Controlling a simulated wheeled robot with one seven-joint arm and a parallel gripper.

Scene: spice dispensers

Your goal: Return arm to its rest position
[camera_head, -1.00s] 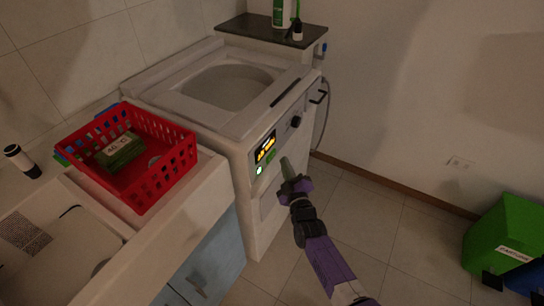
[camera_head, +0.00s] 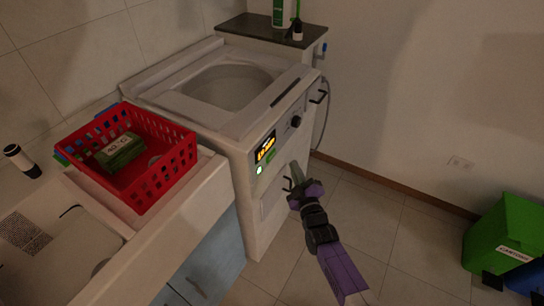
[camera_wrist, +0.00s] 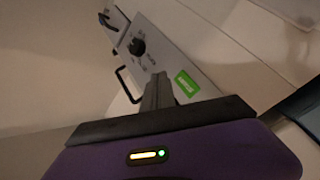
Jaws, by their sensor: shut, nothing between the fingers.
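My gripper (camera_head: 293,178) is in front of the washing machine's front panel, below its lit display. It is shut and holds nothing. In the wrist view its fingers (camera_wrist: 158,92) are together, pointing toward the machine's panel with its black knob and green label. The purple forearm comes up from the bottom right of the head view. The washing machine (camera_head: 172,97) stands at the centre with a round opening on top. I cannot tell whether the gripper touches the panel.
A red basket (camera_head: 180,160) with a green box (camera_head: 120,152) sits on the counter by the sink at left. A dark shelf (camera_head: 258,30) with bottles is behind the machine. Green (camera_head: 500,228) and blue bins stand at far right. The floor between is clear.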

